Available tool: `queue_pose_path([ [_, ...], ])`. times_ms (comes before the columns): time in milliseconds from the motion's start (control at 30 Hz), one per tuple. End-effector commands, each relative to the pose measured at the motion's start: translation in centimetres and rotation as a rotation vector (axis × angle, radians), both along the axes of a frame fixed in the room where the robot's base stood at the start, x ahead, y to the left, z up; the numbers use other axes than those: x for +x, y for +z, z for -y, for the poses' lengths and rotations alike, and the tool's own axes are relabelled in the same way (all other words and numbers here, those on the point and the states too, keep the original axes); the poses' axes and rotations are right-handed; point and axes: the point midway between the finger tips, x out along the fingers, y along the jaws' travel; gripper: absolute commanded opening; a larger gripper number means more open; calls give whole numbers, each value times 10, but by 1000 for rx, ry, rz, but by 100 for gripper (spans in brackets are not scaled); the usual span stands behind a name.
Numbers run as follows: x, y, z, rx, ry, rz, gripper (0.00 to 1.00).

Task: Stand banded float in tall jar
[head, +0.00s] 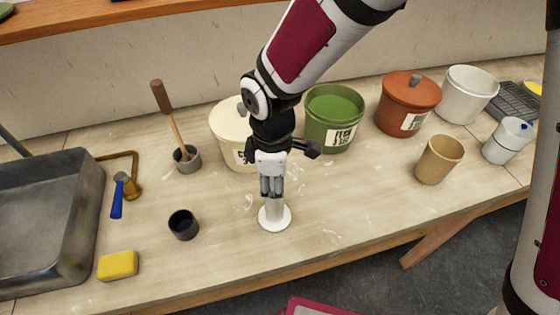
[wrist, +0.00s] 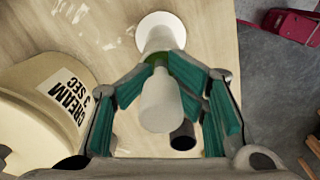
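The float (wrist: 160,105) is pale and bulb-like in the wrist view, with a green band (wrist: 157,58) at its far end. My gripper (wrist: 163,62) has its teal-padded fingers closed in on it around the band. The tall jar (wrist: 158,36) is a narrow white cylinder on a round foot, directly beyond the float. In the head view my gripper (head: 271,190) points down right above the jar (head: 275,216), which stands upright on the bench. The fingers hide the float there. I cannot tell how far the float's lower end is inside the jar.
A cream tub (head: 229,125) and a green tub (head: 335,110) stand behind my gripper. A small black cup (head: 183,226) is left of the jar, with a yellow sponge (head: 118,265) and metal sink (head: 45,220) further left. A tan cup (head: 439,160) is right. Bench between is clear.

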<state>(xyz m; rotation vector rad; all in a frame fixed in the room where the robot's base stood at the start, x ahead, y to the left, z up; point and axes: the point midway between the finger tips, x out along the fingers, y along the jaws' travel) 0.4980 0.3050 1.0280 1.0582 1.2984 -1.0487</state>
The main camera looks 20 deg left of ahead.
Motion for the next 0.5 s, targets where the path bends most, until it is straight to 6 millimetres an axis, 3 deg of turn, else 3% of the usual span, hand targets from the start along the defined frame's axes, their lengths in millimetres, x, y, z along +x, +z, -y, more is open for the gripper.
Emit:
queue_pose_path([
  [167, 0, 10, 1, -1, 0, 0, 31],
  [500, 1, 77, 0, 4, -3, 4, 31],
])
